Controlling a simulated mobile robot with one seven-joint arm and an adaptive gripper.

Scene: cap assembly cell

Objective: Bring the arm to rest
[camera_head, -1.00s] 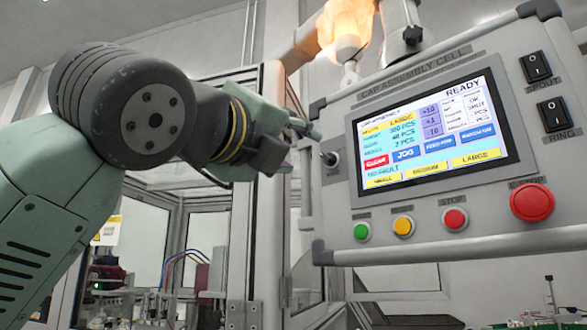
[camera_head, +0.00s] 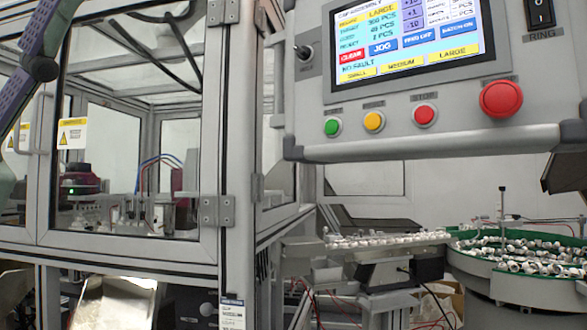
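A small part of what looks like my gripper (camera_head: 38,66) shows at the upper left edge, with a purple-grey strip, a dark round joint and pale green pieces. It is close to the camera and mostly cut off by the frame. Its fingertips cannot be made out, so I cannot tell whether it is open or shut. It appears well left of the control panel (camera_head: 450,148), apart from it in the picture. The panel's screen (camera_head: 405,40) is lit and reads "NO FAULT" low down; its top is cut off.
The glazed machine frame (camera_head: 210,130) fills the left and centre. The panel carries a green button (camera_head: 333,127), a yellow button (camera_head: 374,121), a red button (camera_head: 424,115) and a big red emergency stop (camera_head: 501,99). A green-rimmed bowl (camera_head: 480,262) of small parts stands at lower right.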

